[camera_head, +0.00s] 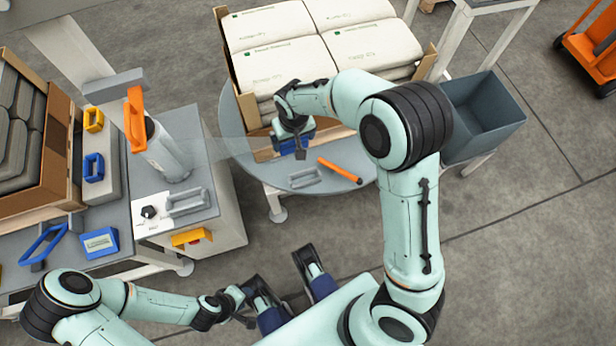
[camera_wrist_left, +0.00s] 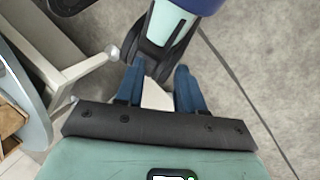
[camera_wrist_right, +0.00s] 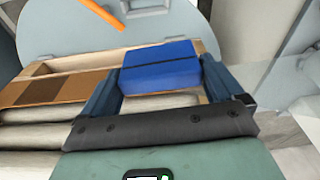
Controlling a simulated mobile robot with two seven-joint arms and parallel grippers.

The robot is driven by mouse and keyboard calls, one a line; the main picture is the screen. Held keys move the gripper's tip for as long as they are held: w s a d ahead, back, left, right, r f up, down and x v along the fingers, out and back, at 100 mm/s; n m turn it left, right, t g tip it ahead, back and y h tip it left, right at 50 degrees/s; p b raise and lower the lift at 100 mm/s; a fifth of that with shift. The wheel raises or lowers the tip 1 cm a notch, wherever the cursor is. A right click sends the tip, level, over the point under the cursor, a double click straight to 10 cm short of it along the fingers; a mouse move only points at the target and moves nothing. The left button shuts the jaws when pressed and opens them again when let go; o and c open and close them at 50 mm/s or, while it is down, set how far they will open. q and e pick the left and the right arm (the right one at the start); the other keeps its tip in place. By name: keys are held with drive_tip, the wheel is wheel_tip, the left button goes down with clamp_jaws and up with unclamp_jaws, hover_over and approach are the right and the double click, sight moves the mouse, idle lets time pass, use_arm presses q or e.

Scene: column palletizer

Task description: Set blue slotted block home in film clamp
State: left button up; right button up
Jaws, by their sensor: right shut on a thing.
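The blue slotted block (camera_wrist_right: 160,68) is between the two fingers of my right gripper (camera_wrist_right: 158,85), a dark line running across its face. In the head view the block (camera_head: 292,143) shows partly under my right gripper (camera_head: 296,140), above the near side of the round table. A grey slotted bracket (camera_head: 305,178), perhaps the film clamp, lies on the round table just in front of it; its edge also shows in the right wrist view (camera_wrist_right: 146,8). My left gripper (camera_wrist_left: 158,90) has its fingers apart with nothing held, low beside my base.
An orange bar (camera_head: 340,170) lies beside the bracket on the round table (camera_head: 232,120). White sacks (camera_head: 285,50) in a carton stand behind. A film roll (camera_head: 166,152) with an orange handle stands left, trailing clear film. A grey bin (camera_head: 485,115) is at right.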

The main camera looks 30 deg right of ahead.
drive_tip(key=shift+m, duration=0.4)
drive_tip(key=f+b, duration=0.1)
drive_tip(key=f, duration=0.5)
drive_tip(key=s+d+f+b, duration=0.1)
drive_tip(key=f+b, duration=0.1)
drive_tip(key=f, duration=0.4)
drive_tip(key=d+f+b, duration=0.1)
drive_tip(key=f+b, duration=0.1)
drive_tip(key=f, duration=0.5)
drive_tip(key=shift+s+d, duration=0.2)
drive_tip(key=shift+s, duration=0.1)
wheel_tip(320, 180, down, 4)
drive_tip(key=shift+r+b, duration=0.25)
drive_tip(key=shift+b, duration=0.35)
use_arm(q)
drive_tip(key=w+a+f+t+y, duration=0.1)
drive_tip(key=w+a+f+t, duration=0.1)
drive_tip(key=w+f, duration=0.5)
drive_tip(key=shift+w+a+f+n+t+y, duration=0.2)
drive_tip(key=shift+w+a+n+t+y, duration=0.15)
drive_tip(key=shift+w+a, duration=0.55)
use_arm(e)
drive_tip(key=shift+r, duration=0.1)
use_arm(q)
drive_tip(key=shift+s, duration=0.15)
